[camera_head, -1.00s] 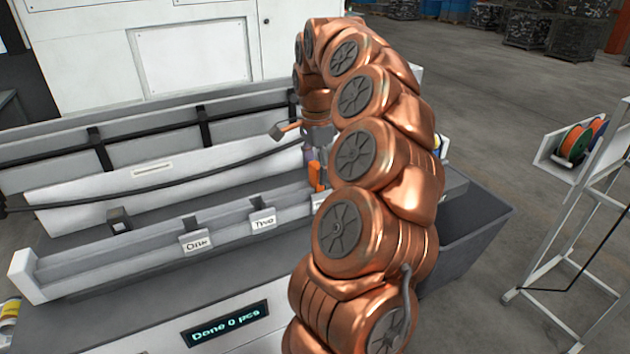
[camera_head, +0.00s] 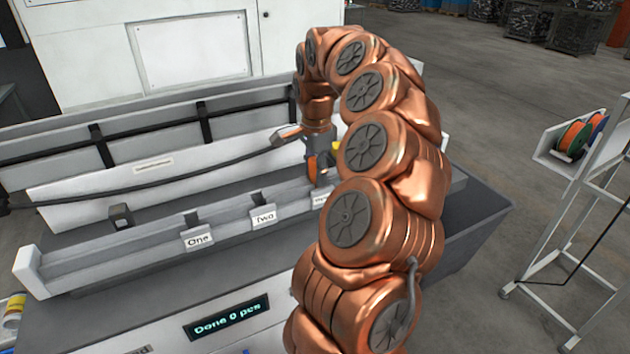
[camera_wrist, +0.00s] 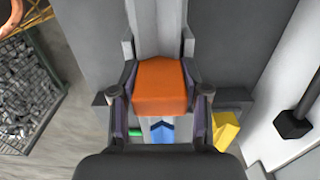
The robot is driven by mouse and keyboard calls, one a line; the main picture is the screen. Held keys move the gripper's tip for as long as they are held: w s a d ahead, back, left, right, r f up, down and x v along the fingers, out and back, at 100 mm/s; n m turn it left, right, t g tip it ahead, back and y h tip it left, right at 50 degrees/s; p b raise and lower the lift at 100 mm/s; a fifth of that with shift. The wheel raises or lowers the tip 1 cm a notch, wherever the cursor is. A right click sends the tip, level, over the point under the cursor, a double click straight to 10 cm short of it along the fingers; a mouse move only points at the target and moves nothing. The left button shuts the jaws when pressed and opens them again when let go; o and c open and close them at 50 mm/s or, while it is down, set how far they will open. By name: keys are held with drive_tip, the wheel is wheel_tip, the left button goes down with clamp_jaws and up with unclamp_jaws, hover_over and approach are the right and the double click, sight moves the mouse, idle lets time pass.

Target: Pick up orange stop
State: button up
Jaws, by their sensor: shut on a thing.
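The orange stop (camera_wrist: 160,85) is a block between the two fingers of my gripper (camera_wrist: 160,112) in the wrist view. The fingers are shut on its sides. Behind it runs the grey rail (camera_wrist: 160,25). In the head view my gripper (camera_head: 319,172) is at the right end of the rail (camera_head: 150,238), past the label Two, and a bit of the orange stop (camera_head: 312,167) shows there. My arm hides part of this area. I cannot tell whether the stop touches the rail.
Labels One (camera_head: 199,238) and Two (camera_head: 263,216) mark the rail's front. A yellow block (camera_wrist: 226,128) and a blue piece (camera_wrist: 161,132) lie near my gripper. A dark bin (camera_head: 480,215) stands right of the loader. A spool rack (camera_head: 575,140) stands further right.

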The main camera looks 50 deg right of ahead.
drive_tip(key=c, duration=0.5)
drive_tip(key=shift+r, duration=0.1)
